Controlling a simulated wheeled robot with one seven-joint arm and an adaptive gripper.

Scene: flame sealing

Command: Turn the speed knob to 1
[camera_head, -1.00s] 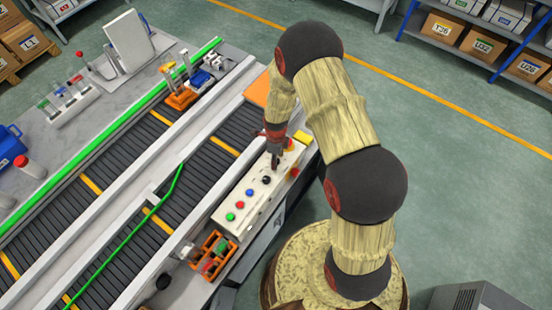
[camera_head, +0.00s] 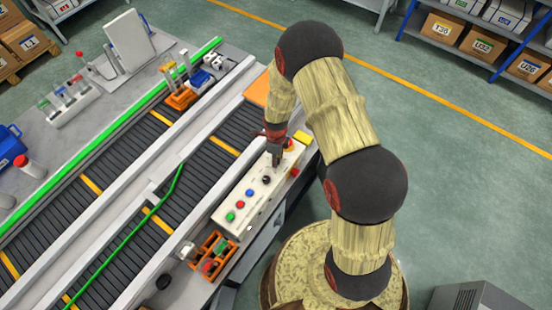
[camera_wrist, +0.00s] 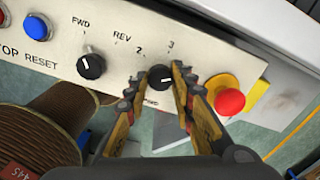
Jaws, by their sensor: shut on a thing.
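The speed knob (camera_wrist: 160,78) is a round black knob with a short white mark. It sits on the white control panel (camera_wrist: 125,25), with the printed numbers 2 and 3 above it in the wrist view. No 1 can be read; part of the lettering by the knob is hidden by my fingers. The white mark lies nearly level in the picture. My gripper (camera_wrist: 160,74) has one finger on each side of the knob and is shut on it. In the head view my gripper (camera_head: 277,160) points down at the panel's upper part, hiding the knob.
A black FWD/REV knob (camera_wrist: 91,66) is left of the speed knob. A red emergency button (camera_wrist: 230,102) on yellow is close at the right. A blue button (camera_wrist: 37,27) is farther left. The conveyor (camera_head: 180,180) runs beside the panel.

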